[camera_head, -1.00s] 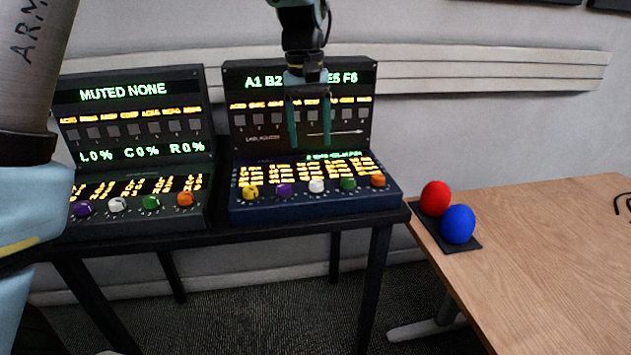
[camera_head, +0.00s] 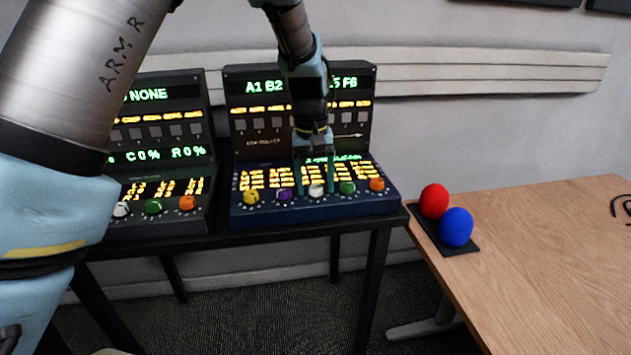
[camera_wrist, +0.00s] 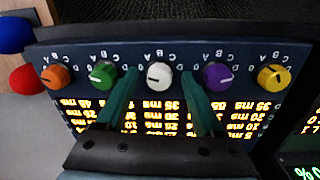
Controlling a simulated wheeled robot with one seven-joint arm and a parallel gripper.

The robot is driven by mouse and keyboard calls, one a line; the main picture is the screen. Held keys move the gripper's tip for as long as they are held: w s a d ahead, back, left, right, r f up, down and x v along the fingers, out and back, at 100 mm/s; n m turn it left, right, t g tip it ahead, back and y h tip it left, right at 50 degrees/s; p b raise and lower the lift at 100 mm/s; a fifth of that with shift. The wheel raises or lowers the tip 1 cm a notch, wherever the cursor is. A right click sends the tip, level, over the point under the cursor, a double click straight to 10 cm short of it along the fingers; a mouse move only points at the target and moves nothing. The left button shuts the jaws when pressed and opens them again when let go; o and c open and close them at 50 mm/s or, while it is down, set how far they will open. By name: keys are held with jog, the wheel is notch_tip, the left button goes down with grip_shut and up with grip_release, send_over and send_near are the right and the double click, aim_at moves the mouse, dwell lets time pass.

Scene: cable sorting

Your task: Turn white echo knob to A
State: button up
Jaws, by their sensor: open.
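The white knob (camera_head: 316,190) sits in the middle of the knob row on the blue right-hand console (camera_head: 300,211), between a purple knob (camera_head: 284,194) and a green knob (camera_head: 347,188). In the wrist view the white knob (camera_wrist: 159,76) shows upside down with letters around it. My gripper (camera_head: 316,192) is open, its two teal fingers pointing down at the console. In the wrist view the fingers (camera_wrist: 160,86) reach toward either side of the white knob with gaps between. I cannot tell whether they touch the panel.
A yellow knob (camera_head: 251,196) and an orange knob (camera_head: 377,184) end the same row. Another console (camera_head: 160,221) with its own white knob (camera_head: 121,209) stands left, partly behind my arm. A red ball (camera_head: 434,200) and blue ball (camera_head: 457,226) sit on the wooden table (camera_head: 550,240).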

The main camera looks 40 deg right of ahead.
jog(key=shift+c, duration=0.3)
grip_shut()
dwell(0.5)
jog(key=m, duration=0.3)
jog(key=shift+w, duration=0.1)
jog(key=shift+d+m, duration=0.1)
jog(key=shift+m, duration=1.9)
jog(key=shift+o, duration=0.3)
grip_release()
